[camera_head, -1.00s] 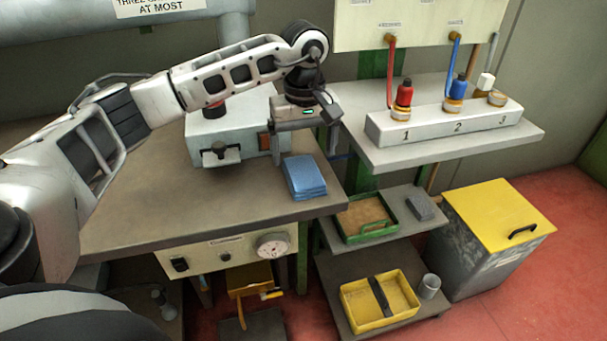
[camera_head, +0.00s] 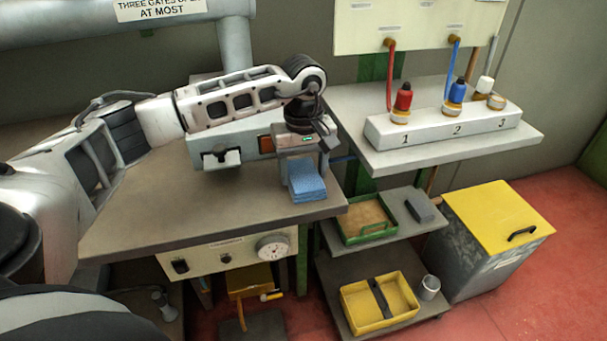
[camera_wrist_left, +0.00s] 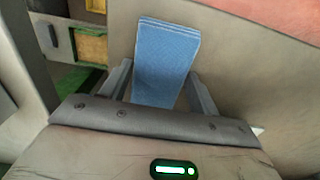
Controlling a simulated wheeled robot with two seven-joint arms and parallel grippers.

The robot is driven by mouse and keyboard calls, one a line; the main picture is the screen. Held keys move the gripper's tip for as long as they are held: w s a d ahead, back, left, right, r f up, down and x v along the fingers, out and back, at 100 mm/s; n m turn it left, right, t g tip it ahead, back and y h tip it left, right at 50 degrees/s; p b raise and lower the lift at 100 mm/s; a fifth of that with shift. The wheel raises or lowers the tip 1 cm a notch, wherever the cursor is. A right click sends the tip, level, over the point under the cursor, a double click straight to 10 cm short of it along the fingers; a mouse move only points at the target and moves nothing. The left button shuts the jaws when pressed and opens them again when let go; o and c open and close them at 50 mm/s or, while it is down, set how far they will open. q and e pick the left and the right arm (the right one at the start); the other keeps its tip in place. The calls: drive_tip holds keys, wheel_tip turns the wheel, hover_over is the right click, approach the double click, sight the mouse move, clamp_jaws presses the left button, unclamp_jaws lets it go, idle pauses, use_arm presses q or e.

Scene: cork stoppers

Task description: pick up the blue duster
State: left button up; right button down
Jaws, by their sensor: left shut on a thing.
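The blue duster (camera_head: 307,186) is a folded blue cloth at the right front part of the grey bench top (camera_head: 140,215). My left gripper (camera_head: 305,165) is directly over it, pointing down, with its fingers at the cloth's two sides. In the left wrist view the duster (camera_wrist_left: 165,60) stands out between the two fingers (camera_wrist_left: 160,90), which are shut on it. I cannot tell whether the cloth is clear of the bench. My right gripper is not in view.
A pale box (camera_head: 215,148) with a clamp on its front stands left of my gripper. At the right, a shelf carries a white block (camera_head: 440,127) with several numbered places and bottles. Lower down are a green tray (camera_head: 348,238), a yellow tray (camera_head: 358,320) and a yellow-lidded bin (camera_head: 490,220).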

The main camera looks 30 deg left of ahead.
sight(302, 176)
use_arm(q)
drive_tip(key=shift+r, duration=0.1)
drive_tip(key=shift+r, duration=0.2)
drive_tip(key=r, duration=0.3)
drive_tip(key=shift+s+r, duration=0.15)
drive_tip(key=shift+s, duration=0.15)
drive_tip(key=s+r, duration=0.3)
drive_tip(key=r, duration=0.1)
drive_tip(key=shift+s+b, duration=0.2)
drive_tip(key=shift+b, duration=0.1)
drive_tip(key=s+r+b, duration=0.1)
drive_tip(key=s+r, duration=0.4)
drive_tip(key=s, duration=0.5)
drive_tip(key=shift+d, duration=0.15)
